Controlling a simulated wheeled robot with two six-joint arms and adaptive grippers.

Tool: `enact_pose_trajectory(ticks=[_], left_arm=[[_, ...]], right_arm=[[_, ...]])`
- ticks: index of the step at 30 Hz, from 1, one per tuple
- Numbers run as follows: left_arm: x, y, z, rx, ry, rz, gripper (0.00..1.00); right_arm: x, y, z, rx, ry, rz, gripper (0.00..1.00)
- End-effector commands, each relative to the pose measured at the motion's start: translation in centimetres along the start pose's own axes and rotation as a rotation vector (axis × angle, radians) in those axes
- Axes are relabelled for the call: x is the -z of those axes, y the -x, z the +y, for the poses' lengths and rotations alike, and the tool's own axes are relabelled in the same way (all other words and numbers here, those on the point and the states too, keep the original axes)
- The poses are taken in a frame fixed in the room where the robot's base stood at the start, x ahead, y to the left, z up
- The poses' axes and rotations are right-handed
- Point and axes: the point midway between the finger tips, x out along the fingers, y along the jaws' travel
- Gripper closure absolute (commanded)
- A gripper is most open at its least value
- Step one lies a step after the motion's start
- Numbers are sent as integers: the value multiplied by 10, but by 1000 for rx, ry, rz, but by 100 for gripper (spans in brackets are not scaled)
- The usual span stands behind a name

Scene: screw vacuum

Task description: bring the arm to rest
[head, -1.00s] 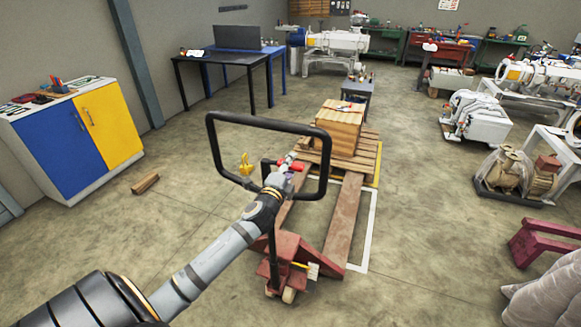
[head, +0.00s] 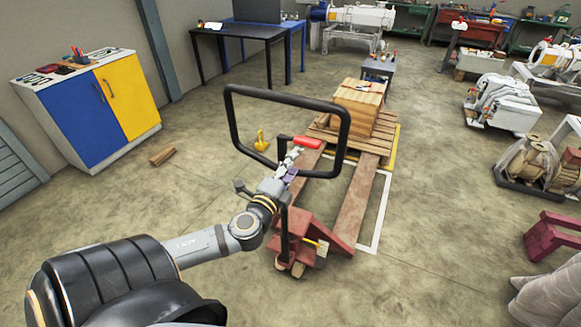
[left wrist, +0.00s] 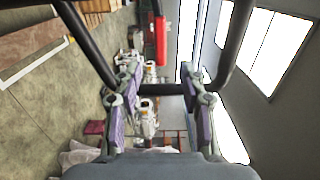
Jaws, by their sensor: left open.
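My left arm reaches in from the lower left of the head view, with a bend at its wrist. My left gripper (head: 292,160) is open and appears empty, in front of the black loop handle (head: 233,122) of a red pallet jack (head: 300,232). A red lever (head: 307,142) on the handle shows just beyond the fingertips. In the left wrist view the two fingers (left wrist: 160,104) stand wide apart, with black handle bars (left wrist: 82,40) around them and the red lever (left wrist: 160,40) above. I cannot tell whether a finger touches the handle. My right gripper is not in view.
A wooden crate (head: 358,103) sits on a pallet (head: 378,143) at the jack's forks. A blue and yellow cabinet (head: 95,112) stands left, with a wood block (head: 162,156) on the floor. Pumps (head: 500,108) stand right. Open floor lies between.

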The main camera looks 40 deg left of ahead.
Motion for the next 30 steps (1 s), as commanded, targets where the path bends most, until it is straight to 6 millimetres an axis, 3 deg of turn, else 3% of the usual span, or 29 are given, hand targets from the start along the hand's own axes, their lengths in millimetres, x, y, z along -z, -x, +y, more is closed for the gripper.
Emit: enact_pose_trajectory(ticks=[14, 17, 20, 23, 26, 30], left_arm=[[0, 0, 0, 0, 0, 0, 58], [-5, -2, 8, -16, 4, -12, 58], [-27, -9, 47, -92, 29, -61, 58], [-65, -12, 119, -228, 90, -149, 58], [-100, 0, 202, -380, 181, -245, 58], [-132, 43, 316, -583, 337, -383, 58]], right_arm=[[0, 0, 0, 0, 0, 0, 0], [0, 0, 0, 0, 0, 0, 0], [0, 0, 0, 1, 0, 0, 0], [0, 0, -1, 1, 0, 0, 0], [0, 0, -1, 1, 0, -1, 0], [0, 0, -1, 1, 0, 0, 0]])
